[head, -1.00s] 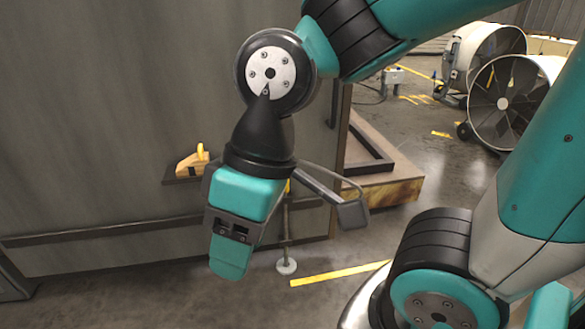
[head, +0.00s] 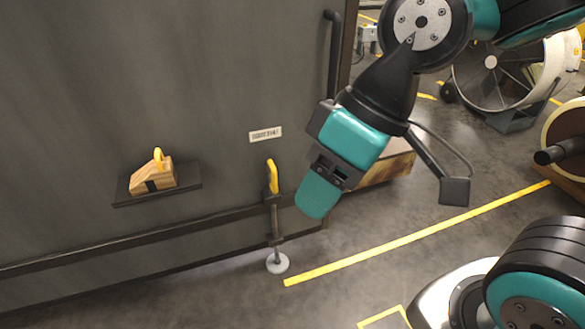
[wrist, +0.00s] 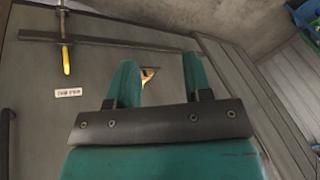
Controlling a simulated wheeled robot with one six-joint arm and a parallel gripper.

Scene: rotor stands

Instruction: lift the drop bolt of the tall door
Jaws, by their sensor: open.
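The tall door (head: 100,90) is a dark grey panel filling the left of the head view. Its drop bolt (head: 276,220) is a thin upright rod near the door's lower right, with a yellow handle (head: 272,176) on top. Its foot is at a pale round floor plate (head: 277,263); whether it sits inside cannot be told. My gripper (head: 316,196) is right of the handle in the head view, apart from it in the picture. In the wrist view my gripper (wrist: 160,80) has its two fingers wide apart and empty; the yellow handle (wrist: 66,60) lies left of them.
A wooden wedge (head: 148,180) with a yellow grip rests on a dark ledge (head: 188,180) left of the bolt. A dark bar (head: 120,243) crosses the door low down. A black pull handle (head: 333,55) is near its edge. Drum fans (head: 490,62) stand back right.

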